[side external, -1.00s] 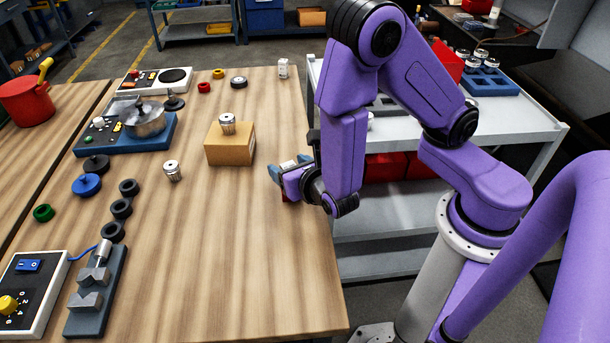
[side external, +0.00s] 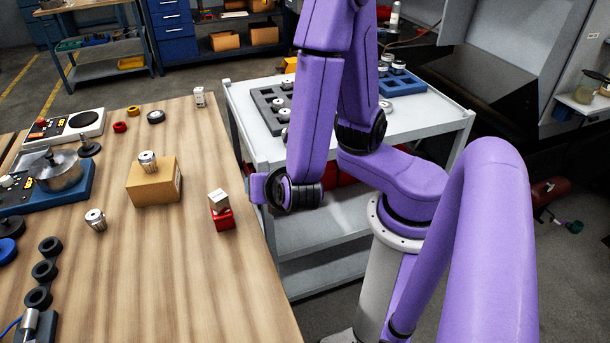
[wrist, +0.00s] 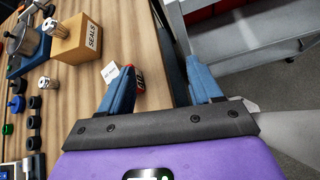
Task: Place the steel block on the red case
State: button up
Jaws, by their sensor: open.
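The steel block (side external: 219,200), a small pale cube with a darker side, rests on top of the red case (side external: 223,220) near the table's right edge. The block sits a little toward the case's back left. In the wrist view the block (wrist: 110,72) and the red case (wrist: 138,84) show beyond the left finger, which partly covers the case. My gripper (wrist: 165,88) is open with nothing between its blue fingers. It is apart from the block; its fingers are hidden in the side view.
A cardboard box (side external: 154,182) with a metal part (side external: 148,161) on top stands left of the case. Another metal part (side external: 96,220) stands in front of it. A grey trolley (side external: 262,142) with trays stands past the table's right edge. Bare wood surrounds the case.

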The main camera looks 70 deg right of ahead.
jog(key=s+d+r+m+g+y, duration=0.1)
jog(key=s+r+m+g+y, duration=0.4)
jog(key=s+m, duration=0.5)
jog(key=m+g+y, duration=0.2)
jog(key=shift+d+r+g, duration=0.3)
jog(key=shift+s, duration=0.1)
dwell(0.5)
